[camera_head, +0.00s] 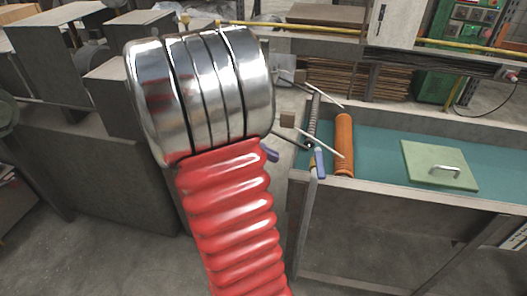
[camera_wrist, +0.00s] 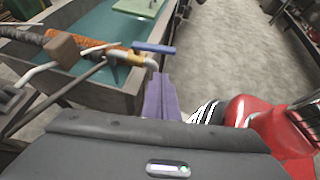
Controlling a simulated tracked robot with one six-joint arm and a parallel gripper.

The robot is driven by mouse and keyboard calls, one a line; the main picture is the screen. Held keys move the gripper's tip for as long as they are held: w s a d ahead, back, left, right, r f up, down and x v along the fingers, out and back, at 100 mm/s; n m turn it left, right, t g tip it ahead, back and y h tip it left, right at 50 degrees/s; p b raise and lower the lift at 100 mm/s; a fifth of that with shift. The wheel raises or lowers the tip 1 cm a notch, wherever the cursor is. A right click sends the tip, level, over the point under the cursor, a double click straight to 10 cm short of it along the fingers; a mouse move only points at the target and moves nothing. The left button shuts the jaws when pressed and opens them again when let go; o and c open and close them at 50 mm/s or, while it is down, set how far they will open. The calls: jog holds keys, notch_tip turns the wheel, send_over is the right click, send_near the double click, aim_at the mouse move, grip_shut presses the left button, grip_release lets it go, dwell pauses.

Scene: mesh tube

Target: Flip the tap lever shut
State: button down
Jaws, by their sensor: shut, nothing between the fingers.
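The tap has a brass-yellow body on a pale pipe (camera_wrist: 108,50) and a blue lever (camera_wrist: 153,48), which shows as a flat bar above the spout in the wrist view. In the head view the lever (camera_head: 319,161) shows at the basin's left end. My gripper (camera_wrist: 161,78) has purple fingers, shut and empty. In the wrist view its tips are just below the lever and close to the spout; I cannot tell whether they touch. In the head view only a bit of my gripper (camera_head: 269,153) shows past my arm, left of the tap.
An orange mesh tube (camera_head: 344,146) lies by the tap on the teal basin (camera_head: 385,150), with a green lid (camera_head: 440,165) farther right. A brown block (camera_wrist: 62,46) and thin rods lie left of the tap in the wrist view. The floor to the right is clear.

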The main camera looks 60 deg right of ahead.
send_near(319, 167)
notch_tip(319, 167, down, 4)
jog(key=s, duration=0.3)
jog(key=shift+s+d, duration=0.65)
jog(key=shift+d, duration=0.1)
jog(key=shift+s, duration=0.1)
